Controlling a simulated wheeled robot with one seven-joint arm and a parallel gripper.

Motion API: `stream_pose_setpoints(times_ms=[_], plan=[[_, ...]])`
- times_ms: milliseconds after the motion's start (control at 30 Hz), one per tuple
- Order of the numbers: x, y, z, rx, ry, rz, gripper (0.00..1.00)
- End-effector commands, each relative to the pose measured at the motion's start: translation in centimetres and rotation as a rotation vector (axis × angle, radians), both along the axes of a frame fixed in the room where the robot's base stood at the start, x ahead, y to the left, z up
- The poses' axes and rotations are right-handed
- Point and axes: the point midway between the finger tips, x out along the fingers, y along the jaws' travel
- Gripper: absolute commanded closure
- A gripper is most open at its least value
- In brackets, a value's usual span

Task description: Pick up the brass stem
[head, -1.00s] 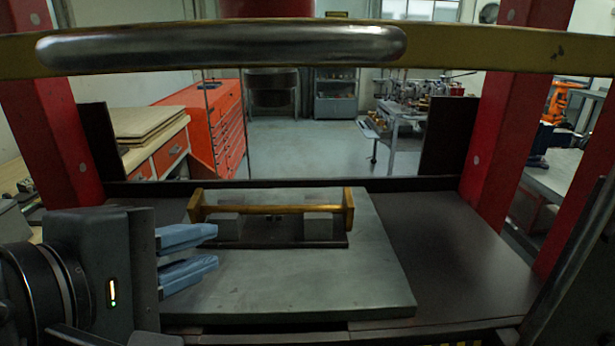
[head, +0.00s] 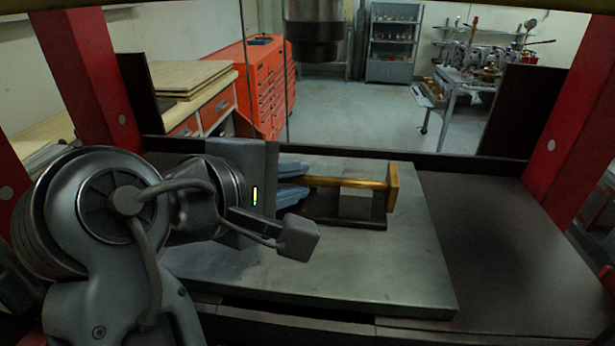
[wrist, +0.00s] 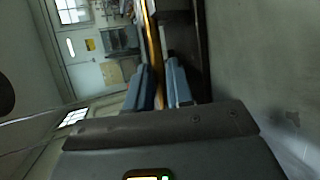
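The brass stem (head: 350,182) is a golden bar lying level across small grey blocks, with a square flange at its right end in the head view. Its left end is hidden behind my gripper (head: 304,181). The blue fingers lie above and below the bar in the head view. In the wrist view the stem (wrist: 154,50) runs between the two fingers of my gripper (wrist: 158,66), with a gap showing beside the right finger. The fingers look open around the stem, which still sits on its support.
A grey block (head: 358,205) on a dark base stands on the grey plate (head: 350,265). Red posts (head: 82,85) flank the bench, and a dark ledge runs behind the plate. A dark cylinder (head: 313,35) hangs above. The bench right of the plate is clear.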

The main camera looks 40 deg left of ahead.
Motion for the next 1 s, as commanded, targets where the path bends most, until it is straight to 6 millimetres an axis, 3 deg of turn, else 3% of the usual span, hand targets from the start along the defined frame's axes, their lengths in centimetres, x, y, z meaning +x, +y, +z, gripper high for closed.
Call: stream_pose_setpoints(times_ms=[233, 467, 1000], plan=[[0.23, 0.00, -0.10, 0.001, 0.000, 0.000, 0.79], [0.20, 0.00, -0.09, 0.000, 0.000, 0.000, 1.00], [0.16, 0.01, 0.01, 0.001, -0.001, 0.000, 1.00]])
